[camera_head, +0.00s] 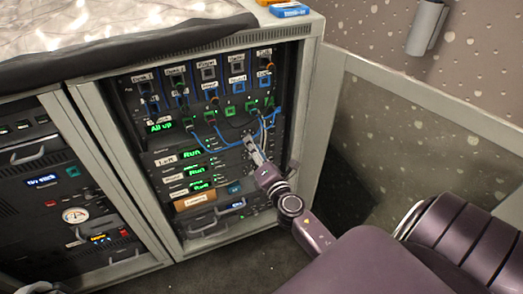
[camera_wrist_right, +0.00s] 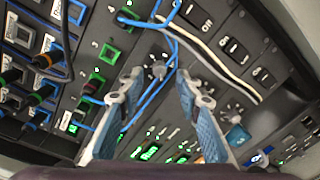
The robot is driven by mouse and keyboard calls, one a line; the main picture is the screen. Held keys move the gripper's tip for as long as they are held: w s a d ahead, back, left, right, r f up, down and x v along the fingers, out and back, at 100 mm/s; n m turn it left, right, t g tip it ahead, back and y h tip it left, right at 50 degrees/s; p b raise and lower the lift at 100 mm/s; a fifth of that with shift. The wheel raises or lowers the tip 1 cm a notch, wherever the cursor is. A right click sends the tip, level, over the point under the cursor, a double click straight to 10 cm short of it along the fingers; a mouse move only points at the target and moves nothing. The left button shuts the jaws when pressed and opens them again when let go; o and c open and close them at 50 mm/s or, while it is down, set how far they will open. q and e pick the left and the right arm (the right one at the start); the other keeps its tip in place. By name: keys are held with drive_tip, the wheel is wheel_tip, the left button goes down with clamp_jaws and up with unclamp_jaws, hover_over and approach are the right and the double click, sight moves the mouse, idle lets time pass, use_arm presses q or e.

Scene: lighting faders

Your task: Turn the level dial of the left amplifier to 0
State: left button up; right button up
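The left amplifier (camera_head: 179,158) is the black rack unit labelled "Left" with a green "Run" display. My right gripper (camera_head: 250,142) reaches its right end in the head view and hides part of the panel there. In the right wrist view my right gripper (camera_wrist_right: 160,84) is open, with its two blue-padded fingers apart. A small dial with tick marks (camera_wrist_right: 158,70) shows between the fingertips; no grip on it is visible. Its pointer setting is too small to read.
Blue cables (camera_head: 272,122) hang from the patch panel above and run close to the gripper; a white cable (camera_wrist_right: 210,58) passes beside it. Another dial (camera_wrist_right: 235,112) lies beyond the right finger. More "Run" amplifiers (camera_head: 196,172) are below. An open cabinet door (camera_head: 395,145) stands at right.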

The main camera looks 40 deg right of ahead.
drive_tip(key=v, duration=0.9)
drive_tip(key=shift+s, duration=0.3)
